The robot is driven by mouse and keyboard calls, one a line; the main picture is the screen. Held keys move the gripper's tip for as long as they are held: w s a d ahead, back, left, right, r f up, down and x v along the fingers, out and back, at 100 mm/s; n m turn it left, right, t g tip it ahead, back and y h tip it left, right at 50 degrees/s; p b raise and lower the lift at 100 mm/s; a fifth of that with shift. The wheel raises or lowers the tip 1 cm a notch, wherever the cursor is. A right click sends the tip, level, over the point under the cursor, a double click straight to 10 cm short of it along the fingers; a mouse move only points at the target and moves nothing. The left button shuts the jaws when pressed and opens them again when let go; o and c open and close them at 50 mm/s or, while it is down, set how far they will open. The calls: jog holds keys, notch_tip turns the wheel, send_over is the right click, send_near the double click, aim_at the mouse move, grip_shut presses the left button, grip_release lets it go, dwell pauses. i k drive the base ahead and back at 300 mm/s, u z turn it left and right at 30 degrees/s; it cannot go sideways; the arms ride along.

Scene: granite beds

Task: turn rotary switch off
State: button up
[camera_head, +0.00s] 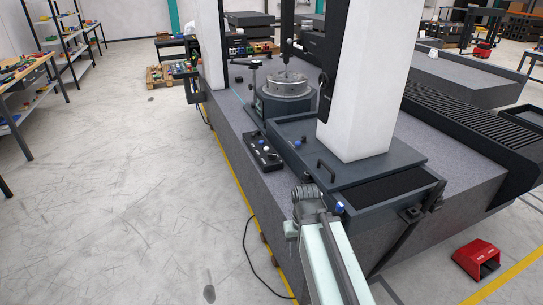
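A dark control box (264,153) with small light and dark knobs lies near the left edge of the granite bed. One of its knobs may be the rotary switch, but they are too small to tell which, or how any is turned. Small blue parts also show on the dark housing (298,142) to its right and by the drawer corner (340,207). My arm reaches up from the bottom, and my gripper (309,194) is in front of the drawer unit, nearer than the control box and apart from it. Its fingers cannot be made out.
A granite bed (225,115) carries a round dark fixture (286,86), white columns (364,80) and an open drawer (385,195). A black cable (249,255) lies on the floor by the bed. A red foot pedal (477,258) is at right. The left floor is mostly clear.

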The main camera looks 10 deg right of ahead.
aim_at(272, 157)
jog(key=u, duration=0.85)
jog(key=i, duration=1.6)
jog(key=u, duration=0.65)
jog(key=i, duration=2.05)
jog(key=z, duration=1.05)
jog(key=k, duration=0.8)
jog(key=z, duration=0.15)
jog(key=i, duration=0.85)
jog(key=u, duration=0.15)
